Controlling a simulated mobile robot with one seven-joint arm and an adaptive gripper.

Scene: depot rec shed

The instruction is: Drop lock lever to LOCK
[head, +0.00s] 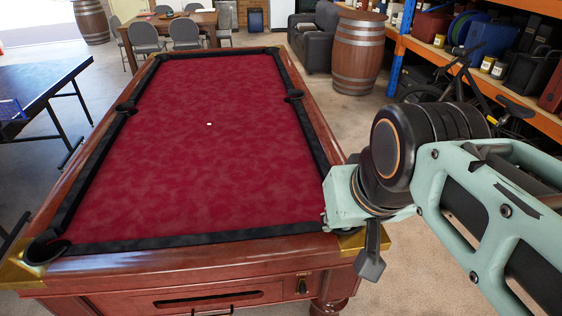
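A small black lock lever (303,286) sits on a plate on the front panel of the pool table (130,277), right of a long dark slot. It appears roughly upright; its markings are too small to read. My gripper (371,264) is at the table's front right corner, to the right of the lever and apart from it in the picture. One dark finger shows pointing down; the other is hidden, so its opening cannot be judged. Nothing is seen held in it.
The red cloth (200,140) is bare except for a small white spot. A blue table (38,88) stands at the left. A barrel (358,52), a bicycle (470,80) and loaded orange shelves (480,62) stand at the right. Bare floor lies right of the pool table.

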